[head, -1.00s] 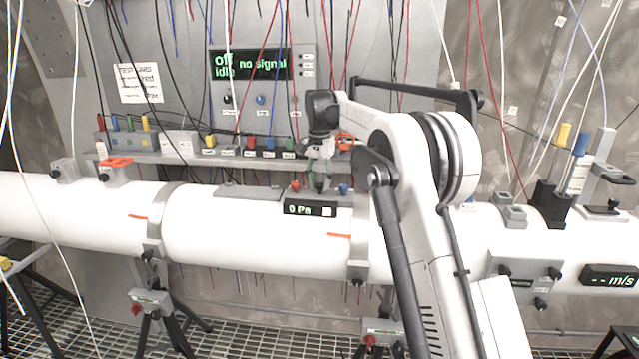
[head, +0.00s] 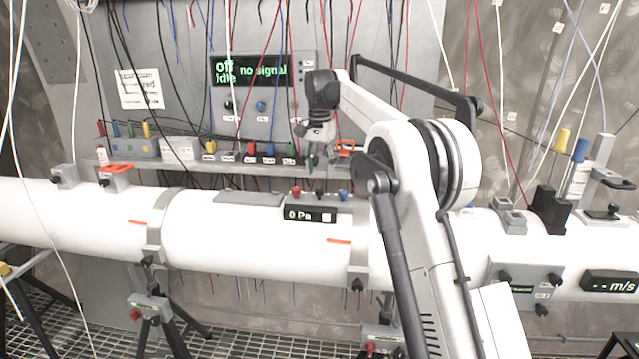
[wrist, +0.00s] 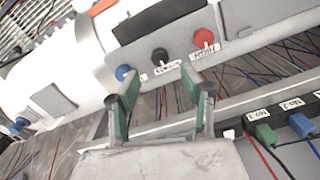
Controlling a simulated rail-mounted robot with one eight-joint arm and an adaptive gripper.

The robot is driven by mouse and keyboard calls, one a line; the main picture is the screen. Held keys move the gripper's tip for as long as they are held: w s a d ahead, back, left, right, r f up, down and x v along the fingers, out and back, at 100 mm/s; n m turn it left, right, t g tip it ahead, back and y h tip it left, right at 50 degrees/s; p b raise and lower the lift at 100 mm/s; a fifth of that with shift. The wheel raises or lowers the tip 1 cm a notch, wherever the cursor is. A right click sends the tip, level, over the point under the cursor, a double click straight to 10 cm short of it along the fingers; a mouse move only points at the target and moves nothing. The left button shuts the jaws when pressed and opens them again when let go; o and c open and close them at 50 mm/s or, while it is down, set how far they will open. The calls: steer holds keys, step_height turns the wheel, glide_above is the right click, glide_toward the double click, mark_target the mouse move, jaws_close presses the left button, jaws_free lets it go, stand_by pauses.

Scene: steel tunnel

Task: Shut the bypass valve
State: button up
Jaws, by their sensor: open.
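A box with a "0 Pa" display (head: 310,214) sits on top of the white pipe. Red (head: 295,191), black (head: 319,194) and blue (head: 343,195) knobs stand along its back. The wrist view also shows the red (wrist: 203,38), black (wrist: 160,55) and blue (wrist: 123,72) knobs, with small labels beside the red and black ones. I cannot tell which is the bypass valve. My gripper (head: 319,163) is open and empty above the black knob, apart from it.
A shelf behind the pipe holds coloured plugs (head: 250,150) with cables; some also show in the wrist view (wrist: 264,133). A wall panel (head: 262,72) reads off, idle, no signal. Cables hang around the arm. An orange-handled part (head: 346,144) lies right of my gripper.

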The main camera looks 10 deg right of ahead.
mark_target(320, 190)
steer(key=shift+r, duration=2.85)
steer(key=s+r+n+t+b, duration=0.2)
steer(key=s+n+t+b, duration=0.2)
steer(key=s, duration=2.1)
steer(key=s+f+n+t+b, duration=0.2)
steer(key=s+f+n+t, duration=0.1)
steer(key=s+f, duration=1.8)
steer(key=s, duration=0.4)
